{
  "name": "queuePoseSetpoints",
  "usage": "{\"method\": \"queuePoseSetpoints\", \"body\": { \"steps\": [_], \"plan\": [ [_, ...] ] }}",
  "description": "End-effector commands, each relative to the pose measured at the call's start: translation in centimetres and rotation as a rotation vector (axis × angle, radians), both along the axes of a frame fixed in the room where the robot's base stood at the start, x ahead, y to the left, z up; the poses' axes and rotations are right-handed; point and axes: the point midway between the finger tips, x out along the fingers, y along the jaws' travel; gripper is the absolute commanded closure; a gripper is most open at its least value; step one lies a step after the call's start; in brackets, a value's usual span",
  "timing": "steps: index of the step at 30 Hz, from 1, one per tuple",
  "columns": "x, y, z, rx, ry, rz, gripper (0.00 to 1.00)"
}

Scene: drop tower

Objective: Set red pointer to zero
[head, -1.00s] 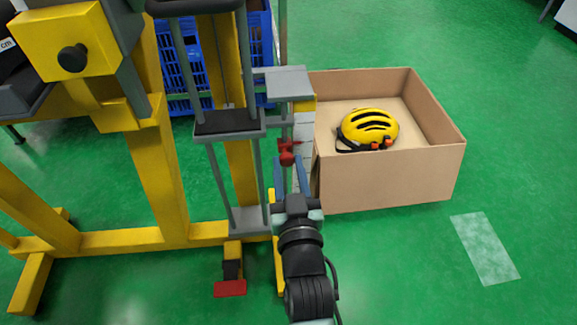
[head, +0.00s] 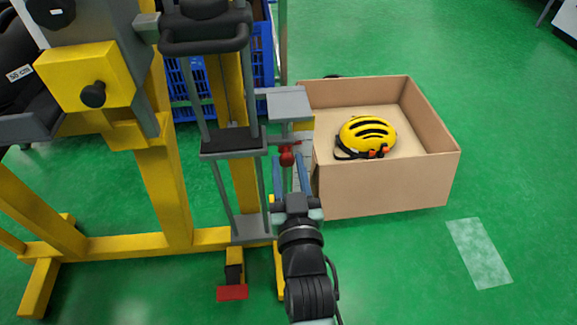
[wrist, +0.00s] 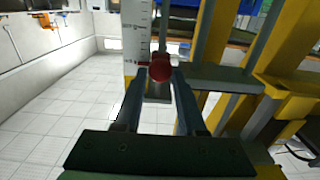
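The red pointer (head: 287,157) is on a thin vertical rod beside the drop tower's guide rails, below a small grey plate. In the wrist view the red pointer (wrist: 160,70) shows as a round red knob in front of the white scale (wrist: 137,35). The scale's marks are too small to read. My gripper (head: 287,162) is open, with its two blue-grey fingers either side of the knob. In the wrist view my gripper (wrist: 160,80) has its fingertips just left and right of the knob, with a small gap visible in the head view.
The yellow tower frame (head: 160,190) fills the left. A grey carriage with a black pad (head: 232,141) is close left of my fingers. A cardboard box (head: 385,190) holding a yellow helmet (head: 368,132) stands right.

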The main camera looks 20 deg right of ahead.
Motion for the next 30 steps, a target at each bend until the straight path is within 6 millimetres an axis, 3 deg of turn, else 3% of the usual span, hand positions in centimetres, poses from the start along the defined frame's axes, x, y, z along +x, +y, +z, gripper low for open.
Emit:
{"method": "queuePoseSetpoints", "body": {
  "steps": [1, 4, 17, 30],
  "plan": [
    [0.0, 0.0, 0.3, -0.001, -0.007, 0.0, 0.51],
    [0.0, 0.0, 0.2, -0.001, -0.004, 0.0, 0.34],
    [-0.7, 0.1, 0.0, 0.0, 0.003, 0.0, 0.34],
    [-7.6, 2.1, 0.1, 0.0, 0.005, -0.001, 0.34]
  ]
}}
